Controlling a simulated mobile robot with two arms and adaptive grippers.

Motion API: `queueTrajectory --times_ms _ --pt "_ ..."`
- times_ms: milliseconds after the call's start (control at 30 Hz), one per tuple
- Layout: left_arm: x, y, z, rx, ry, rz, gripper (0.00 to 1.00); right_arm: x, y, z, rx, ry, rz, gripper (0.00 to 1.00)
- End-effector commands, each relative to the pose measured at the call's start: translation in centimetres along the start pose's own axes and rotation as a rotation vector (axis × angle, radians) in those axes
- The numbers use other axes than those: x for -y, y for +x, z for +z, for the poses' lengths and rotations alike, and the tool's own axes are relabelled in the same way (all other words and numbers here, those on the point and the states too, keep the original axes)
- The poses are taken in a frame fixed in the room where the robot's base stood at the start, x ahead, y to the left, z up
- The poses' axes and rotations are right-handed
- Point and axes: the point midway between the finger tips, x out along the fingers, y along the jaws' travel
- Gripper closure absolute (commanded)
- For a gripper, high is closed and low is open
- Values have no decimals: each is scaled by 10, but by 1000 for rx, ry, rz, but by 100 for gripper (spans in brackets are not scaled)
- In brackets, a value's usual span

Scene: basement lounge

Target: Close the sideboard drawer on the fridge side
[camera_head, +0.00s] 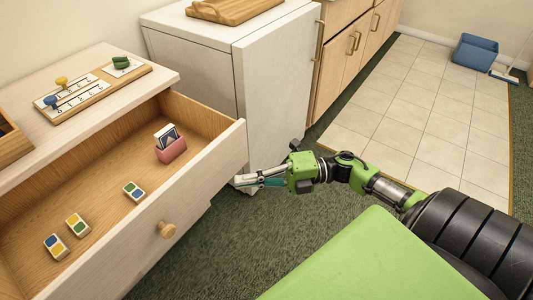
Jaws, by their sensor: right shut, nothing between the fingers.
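The sideboard drawer (190,190) is pulled well out, with its wooden knob (167,230) on the pale front panel. Inside lie several coloured tiles (133,191) and a pink holder (171,150) with cards. The drawer is at the left, and its right end is next to the white fridge (240,62). My right gripper (240,182) is shut and empty. Its fingertips are close to the outer right end of the drawer front; I cannot tell whether they touch it. My left gripper is not in view.
The sideboard top (110,120) bears a wooden board game (95,88). A wooden tray (225,8) is on the fridge. Cabinets (345,40) stand behind it.

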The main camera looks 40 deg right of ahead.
Motion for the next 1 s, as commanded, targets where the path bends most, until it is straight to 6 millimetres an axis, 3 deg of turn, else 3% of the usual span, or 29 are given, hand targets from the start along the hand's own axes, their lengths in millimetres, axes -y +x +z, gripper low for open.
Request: queueTrajectory --times_ms 67,333,1000 --pt "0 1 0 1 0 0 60 -1 15 3 0 -3 4 100" --pt "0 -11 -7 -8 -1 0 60 0 34 24 2 -1 2 100" --pt "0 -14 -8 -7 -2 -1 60 0 39 31 2 1 1 100"
